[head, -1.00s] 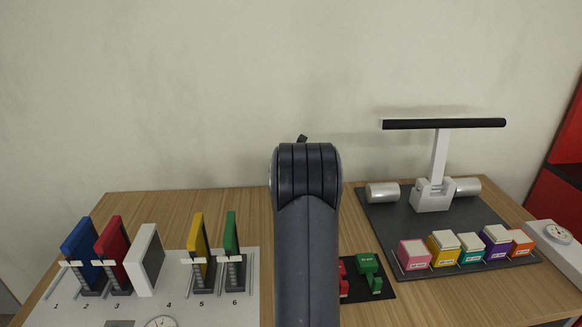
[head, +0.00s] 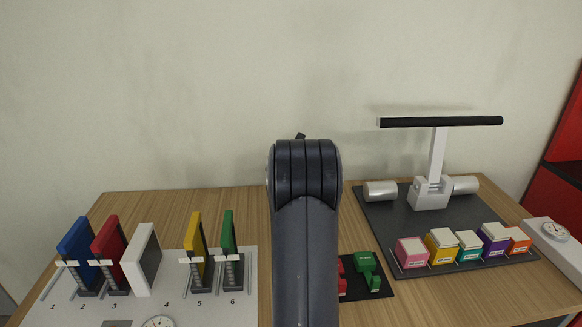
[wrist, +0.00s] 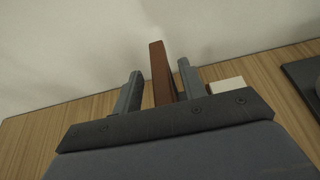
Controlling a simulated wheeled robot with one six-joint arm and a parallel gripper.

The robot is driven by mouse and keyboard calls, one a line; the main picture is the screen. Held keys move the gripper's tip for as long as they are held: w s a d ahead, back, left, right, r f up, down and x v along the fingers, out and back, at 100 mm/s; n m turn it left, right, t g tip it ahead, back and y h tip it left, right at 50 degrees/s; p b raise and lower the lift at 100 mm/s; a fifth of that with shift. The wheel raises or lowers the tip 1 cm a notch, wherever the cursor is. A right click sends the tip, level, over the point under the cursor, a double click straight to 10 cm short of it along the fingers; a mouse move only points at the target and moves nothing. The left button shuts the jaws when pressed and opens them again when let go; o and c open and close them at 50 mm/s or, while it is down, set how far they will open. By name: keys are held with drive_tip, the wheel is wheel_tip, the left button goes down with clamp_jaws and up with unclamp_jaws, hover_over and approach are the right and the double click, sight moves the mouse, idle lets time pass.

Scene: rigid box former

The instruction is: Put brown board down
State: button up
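The brown board (wrist: 159,72) shows in the wrist view as a narrow upright slab, edge-on. It stands between the two fingers of my gripper (wrist: 160,80) and rises above their tips. A narrow gap shows on each side of the board, so the fingers look open around it. Its lower end is hidden behind my gripper body, so what it rests on cannot be seen. In the head view my arm hides the board and the fingers.
A rack (head: 245,290) with numbered slots at left holds blue (head: 75,248), red (head: 106,244), white (head: 141,258), yellow (head: 194,245) and green (head: 228,235) boards. A dark mat (head: 385,222) at right carries a T-shaped stand (head: 438,155) and several coloured boxes. A green clamp-like part (head: 367,265) lies nearby.

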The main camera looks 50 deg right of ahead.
drive_tip(key=b+v, duration=0.1)
drive_tip(key=v, duration=0.9)
drive_tip(key=shift+s+a, duration=0.2)
drive_tip(key=shift+s, duration=0.05)
drive_tip(key=p+x, duration=0.1)
drive_tip(key=x, duration=1)
drive_tip(key=shift+r+p, duration=0.15)
drive_tip(key=shift+p, duration=0.15)
drive_tip(key=shift+w+d+f, duration=0.35)
drive_tip(key=shift+w+f, duration=0.05)
drive_tip(key=shift+w, duration=0.1)
drive_tip(key=shift+r, duration=0.15)
drive_tip(key=shift+s+a, duration=0.1)
drive_tip(key=shift+s, duration=0.05)
